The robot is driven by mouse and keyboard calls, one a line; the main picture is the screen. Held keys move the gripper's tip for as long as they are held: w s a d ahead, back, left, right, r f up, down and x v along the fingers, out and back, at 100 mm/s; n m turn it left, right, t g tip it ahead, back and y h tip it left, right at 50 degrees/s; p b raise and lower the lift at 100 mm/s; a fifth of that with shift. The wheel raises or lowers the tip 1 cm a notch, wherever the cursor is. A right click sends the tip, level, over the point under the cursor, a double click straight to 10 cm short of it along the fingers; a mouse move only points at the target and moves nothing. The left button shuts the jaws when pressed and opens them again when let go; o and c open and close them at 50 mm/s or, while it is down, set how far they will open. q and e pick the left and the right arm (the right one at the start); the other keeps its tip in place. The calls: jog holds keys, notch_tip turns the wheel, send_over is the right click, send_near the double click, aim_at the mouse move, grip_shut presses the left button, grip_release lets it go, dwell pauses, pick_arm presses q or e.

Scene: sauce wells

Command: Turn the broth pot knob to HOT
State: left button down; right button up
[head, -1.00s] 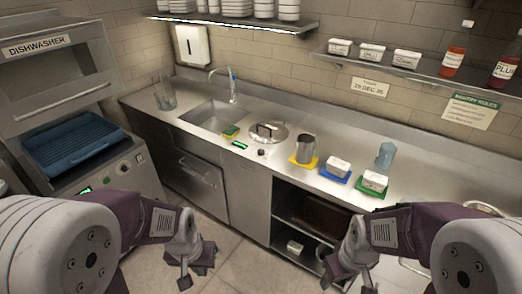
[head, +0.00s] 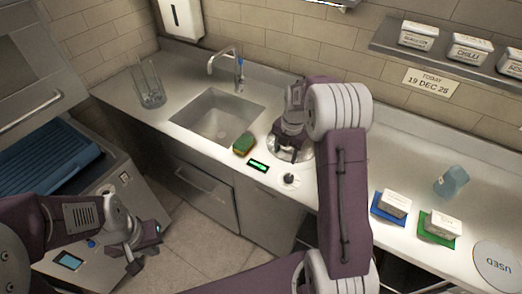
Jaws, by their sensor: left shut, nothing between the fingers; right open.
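The broth pot is sunk in the counter and its round metal lid (head: 303,153) is partly covered by my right arm. A small dark knob (head: 289,178) sits on the counter in front of the pot, with a green-lit display (head: 258,166) to its left. The knob's setting is too small to read. My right gripper (head: 287,153) is open, pointing down over the lid just behind the knob, apparently apart from it. My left gripper (head: 142,261) is shut and empty, low at the left in front of the cabinets.
A green and yellow sponge (head: 243,144) lies left of the pot, beside the sink (head: 217,117). White tubs stand on a blue mat (head: 376,207) and a green mat (head: 437,241) at the right, near a bluish cup (head: 451,181). My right arm hides the counter between.

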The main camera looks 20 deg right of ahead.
aim_at(290, 177)
jog(key=shift+m+g, duration=0.3)
jog(key=f, duration=0.3)
jog(key=s+d+f+p, duration=0.1)
jog(key=f, duration=0.2)
jog(key=s+f, duration=0.1)
jog(key=f, duration=0.2)
jog(key=shift+s+d+f+p, duration=0.25)
jog(key=shift+d+f+p, duration=0.1)
jog(key=shift+d+p, duration=0.05)
jog(key=shift+s+f, duration=0.15)
jog(key=shift+f, duration=0.3)
pick_arm(q)
jog(key=shift+s+r, duration=0.75)
jog(key=shift+r, duration=0.35)
pick_arm(e)
jog(key=shift+a+f, duration=0.1)
grip_shut()
